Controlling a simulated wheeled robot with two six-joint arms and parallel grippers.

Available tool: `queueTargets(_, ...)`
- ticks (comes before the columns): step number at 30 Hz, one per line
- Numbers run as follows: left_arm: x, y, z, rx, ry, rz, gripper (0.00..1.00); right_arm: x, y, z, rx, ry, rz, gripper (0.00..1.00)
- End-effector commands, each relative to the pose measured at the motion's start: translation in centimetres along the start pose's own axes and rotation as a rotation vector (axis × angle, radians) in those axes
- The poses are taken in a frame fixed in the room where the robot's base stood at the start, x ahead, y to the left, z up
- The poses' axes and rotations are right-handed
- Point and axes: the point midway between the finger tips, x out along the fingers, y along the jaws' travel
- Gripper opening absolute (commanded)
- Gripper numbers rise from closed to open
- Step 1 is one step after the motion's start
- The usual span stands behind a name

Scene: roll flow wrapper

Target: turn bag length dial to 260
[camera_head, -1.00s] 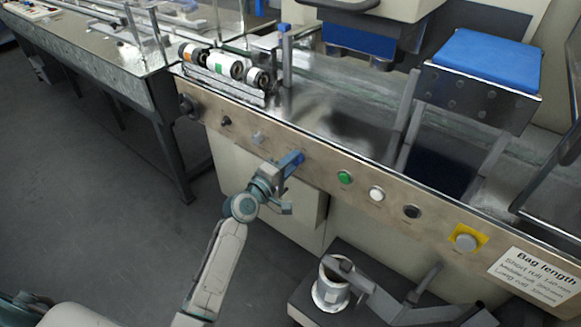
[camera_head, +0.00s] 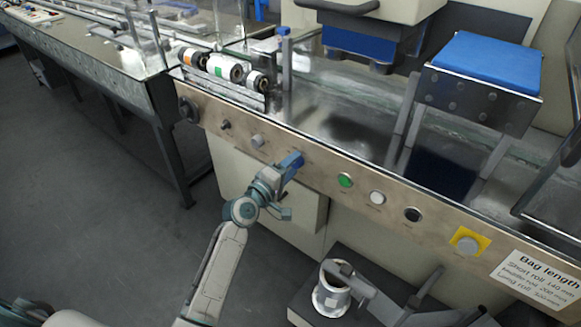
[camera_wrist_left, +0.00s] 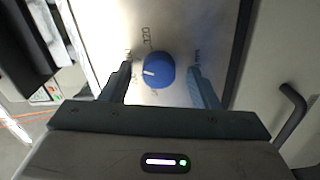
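The bag length dial (camera_wrist_left: 158,70) is a round blue knob with a white pointer line on a metal panel in the left wrist view. Its pointer aims to the picture's left. My left gripper (camera_head: 291,164) is at the machine's front panel (camera_head: 330,176). In the left wrist view its fingers are apart, one on each side of the dial, with visible gaps to it. The gripper hides the dial in the head view. My right gripper does not show.
A green button (camera_head: 345,181), a white button (camera_head: 377,198), a black knob (camera_head: 412,214) and a grey button on a yellow plate (camera_head: 468,242) line the panel. A bag length sign (camera_head: 540,280) is at the right. Several rolls (camera_head: 222,66) lie above the panel's left part.

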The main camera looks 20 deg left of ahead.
Motion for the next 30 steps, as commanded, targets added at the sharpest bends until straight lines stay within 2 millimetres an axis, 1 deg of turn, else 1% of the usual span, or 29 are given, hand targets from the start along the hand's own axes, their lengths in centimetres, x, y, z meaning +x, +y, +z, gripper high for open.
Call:
queueTargets(5, 0.0, 0.1, 0.0, 0.0, 0.001, 0.001, 0.55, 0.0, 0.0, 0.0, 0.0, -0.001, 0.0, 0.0)
queueTargets(8, -0.6, 0.1, -0.1, 0.001, 0.001, 0.001, 0.55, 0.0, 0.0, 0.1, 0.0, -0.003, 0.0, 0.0)
queueTargets(11, -2.0, 0.0, -0.1, 0.003, 0.001, -0.001, 0.55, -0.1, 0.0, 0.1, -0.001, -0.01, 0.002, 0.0)
queueTargets(18, -6.9, -0.1, 0.0, 0.003, 0.0, -0.003, 0.55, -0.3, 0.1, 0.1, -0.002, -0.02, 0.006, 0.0)
queueTargets(21, -8.6, -0.1, 0.0, 0.002, -0.001, -0.002, 0.55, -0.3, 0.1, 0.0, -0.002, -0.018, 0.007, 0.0)
queueTargets(25, -10.1, -0.1, 0.0, 0.002, 0.0, -0.001, 0.55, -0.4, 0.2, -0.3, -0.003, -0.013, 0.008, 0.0)
queueTargets(30, -10.8, 0.0, 0.0, 0.0, 0.0, 0.0, 0.55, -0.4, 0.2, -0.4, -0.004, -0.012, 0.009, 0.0)
